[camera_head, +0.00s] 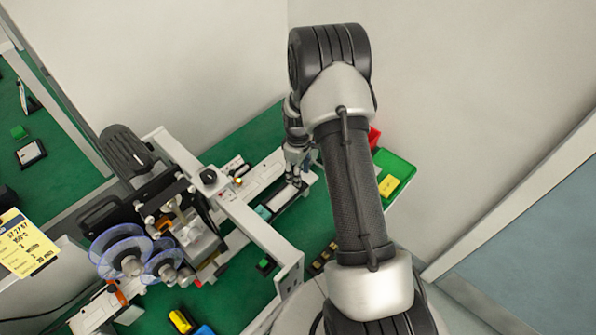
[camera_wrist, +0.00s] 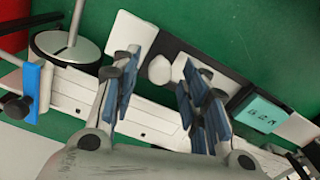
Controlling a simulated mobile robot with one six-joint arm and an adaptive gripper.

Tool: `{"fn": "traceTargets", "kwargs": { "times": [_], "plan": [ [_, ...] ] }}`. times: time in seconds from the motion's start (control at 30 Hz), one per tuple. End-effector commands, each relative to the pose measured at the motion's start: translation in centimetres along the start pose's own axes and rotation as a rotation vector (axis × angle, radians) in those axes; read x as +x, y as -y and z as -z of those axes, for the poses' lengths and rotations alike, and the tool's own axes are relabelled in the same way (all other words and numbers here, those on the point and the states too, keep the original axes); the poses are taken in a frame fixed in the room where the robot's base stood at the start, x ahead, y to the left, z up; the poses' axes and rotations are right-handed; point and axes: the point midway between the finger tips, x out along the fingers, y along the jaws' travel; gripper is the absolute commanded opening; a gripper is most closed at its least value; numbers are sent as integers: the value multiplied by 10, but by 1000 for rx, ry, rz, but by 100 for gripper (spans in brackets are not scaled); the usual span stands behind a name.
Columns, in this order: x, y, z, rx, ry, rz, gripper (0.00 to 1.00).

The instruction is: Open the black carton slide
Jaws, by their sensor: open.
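A black slide piece (camera_wrist: 172,44) lies along the white machine rail in the wrist view, partly hidden by my fingers. A small round white knob (camera_wrist: 159,69) stands on or beside it. A teal block (camera_wrist: 262,112) with dark printed characters sits at its right end; it also shows in the head view (camera_head: 263,212). My gripper (camera_wrist: 158,76) is open, with the knob showing between its two blue-padded fingers. I cannot tell whether a finger touches it. In the head view my gripper (camera_head: 297,172) is low over the rail's far end.
The machine (camera_head: 170,225) with clear blue-rimmed reels fills the left of the head view. A green tray (camera_head: 397,168) with a yellow block and a red item lie right of my arm. A round metal base (camera_wrist: 66,46) stands upper left in the wrist view. Green bench surface shows around.

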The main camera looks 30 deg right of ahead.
Motion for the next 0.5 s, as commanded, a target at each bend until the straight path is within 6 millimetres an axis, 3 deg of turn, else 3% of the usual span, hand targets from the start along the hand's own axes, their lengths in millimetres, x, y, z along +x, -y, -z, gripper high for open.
{"fn": "traceTargets", "kwargs": {
  "times": [0.17,0.5],
  "plan": [
    [-12,-1,0,0,-2,-2,41],
    [-82,-1,1,0,-3,-4,41]
  ]
}}
